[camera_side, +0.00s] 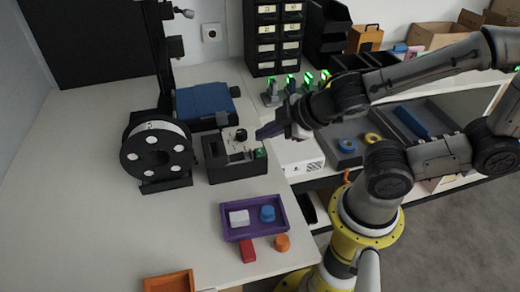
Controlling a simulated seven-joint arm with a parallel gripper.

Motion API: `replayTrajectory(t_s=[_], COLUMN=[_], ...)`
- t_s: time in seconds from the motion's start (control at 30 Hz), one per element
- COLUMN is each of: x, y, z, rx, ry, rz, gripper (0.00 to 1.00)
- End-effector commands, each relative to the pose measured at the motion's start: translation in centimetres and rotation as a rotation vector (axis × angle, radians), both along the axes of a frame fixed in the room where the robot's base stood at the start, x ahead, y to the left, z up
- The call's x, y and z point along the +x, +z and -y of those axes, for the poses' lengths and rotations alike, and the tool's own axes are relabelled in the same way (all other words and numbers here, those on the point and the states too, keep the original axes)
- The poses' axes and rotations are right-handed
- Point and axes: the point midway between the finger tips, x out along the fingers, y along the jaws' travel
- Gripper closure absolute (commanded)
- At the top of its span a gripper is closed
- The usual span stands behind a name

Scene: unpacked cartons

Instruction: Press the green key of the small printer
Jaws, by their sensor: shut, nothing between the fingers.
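The small printer (236,172) is a low black box on the white table, with light parts and a dark knob on its top. Its green key (260,153) is at the top right front corner. My gripper (258,135) is shut and empty. It reaches in from the right, and its dark fingertips appear above and behind the green key in the picture. A gap shows between fingertips and key; the exact height is hard to tell.
A black spool (157,152) stands left of the printer, and a blue plate (205,100) lies behind it. A purple tray (228,233) with a white and a blue piece is in front. A red block (248,250) and an orange piece (282,243) lie nearby. The left table is clear.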

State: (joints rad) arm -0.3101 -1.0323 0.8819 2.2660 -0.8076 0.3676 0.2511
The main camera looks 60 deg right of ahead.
Motion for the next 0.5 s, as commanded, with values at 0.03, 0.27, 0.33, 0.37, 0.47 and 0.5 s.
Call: replayTrajectory(t_s=[0.03,0.27,0.33,0.37,0.47,0.5], x=[0.0,0.0,0.0,0.0,0.0,0.0], y=[-0.5,-1.5,-1.6,-1.6,-1.5,-1.5], z=[0.0,0.0,0.0,0.0,0.0,0.0], rx=[-0.001,0.001,0.001,0.001,0.001,0.001], ry=[0.0,0.001,0.0,0.0,0.001,0.001], rz=[-0.001,-0.001,-0.001,-0.001,-0.001,-0.001], gripper=[1.0,1.0,1.0,1.0,1.0,1.0])
